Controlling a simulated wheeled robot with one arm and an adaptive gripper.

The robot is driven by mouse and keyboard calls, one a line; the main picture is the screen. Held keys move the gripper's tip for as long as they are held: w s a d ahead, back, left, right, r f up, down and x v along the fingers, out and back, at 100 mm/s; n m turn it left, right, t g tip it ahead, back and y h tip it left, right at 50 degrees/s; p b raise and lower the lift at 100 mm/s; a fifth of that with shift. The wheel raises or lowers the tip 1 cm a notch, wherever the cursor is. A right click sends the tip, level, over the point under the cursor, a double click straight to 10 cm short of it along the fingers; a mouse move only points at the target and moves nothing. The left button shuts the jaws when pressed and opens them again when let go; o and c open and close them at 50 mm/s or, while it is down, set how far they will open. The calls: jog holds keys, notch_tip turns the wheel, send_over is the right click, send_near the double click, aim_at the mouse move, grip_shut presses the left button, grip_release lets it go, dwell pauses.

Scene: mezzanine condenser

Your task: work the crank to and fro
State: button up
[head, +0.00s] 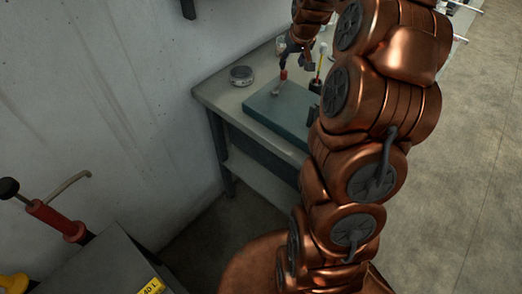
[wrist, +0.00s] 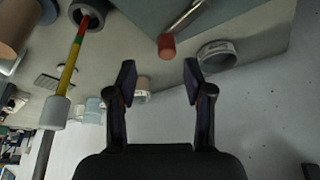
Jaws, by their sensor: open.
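The crank shows as a metal arm with a red-orange grip (head: 283,75) on a teal slab on the table. In the wrist view its red grip (wrist: 167,46) and part of its metal arm are visible near the top. The rest of the crank is cut off by the frame. My gripper (head: 294,53) is above the slab, close to the crank's grip. In the wrist view my gripper (wrist: 160,82) is open, with nothing between its fingers. The red grip shows beyond the fingertips, roughly between them, apart from both.
A round grey tin (head: 241,75) stands left of the teal slab (head: 262,112) on the table (head: 205,92). A striped stick (wrist: 72,58) in a dark cup and a small pale jar (wrist: 142,88) are nearby. A red-gripped lever (head: 50,217) stands at left.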

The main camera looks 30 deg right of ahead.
jog(key=s+a+n+g+y+b, duration=0.1)
jog(key=s+a, duration=0.4)
jog(key=a, duration=0.3)
jog(key=s+a+n+g+b, duration=0.1)
jog(key=s+a, duration=0.4)
jog(key=a, duration=0.3)
jog(key=s+a+f+g+b, duration=0.1)
jog(key=s+a+g, duration=0.1)
jog(key=s+a, duration=0.6)
jog(key=shift+s+a+f+n+b, duration=0.25)
jog(key=shift+s+n+b, duration=0.15)
jog(key=shift+s, duration=2.45)
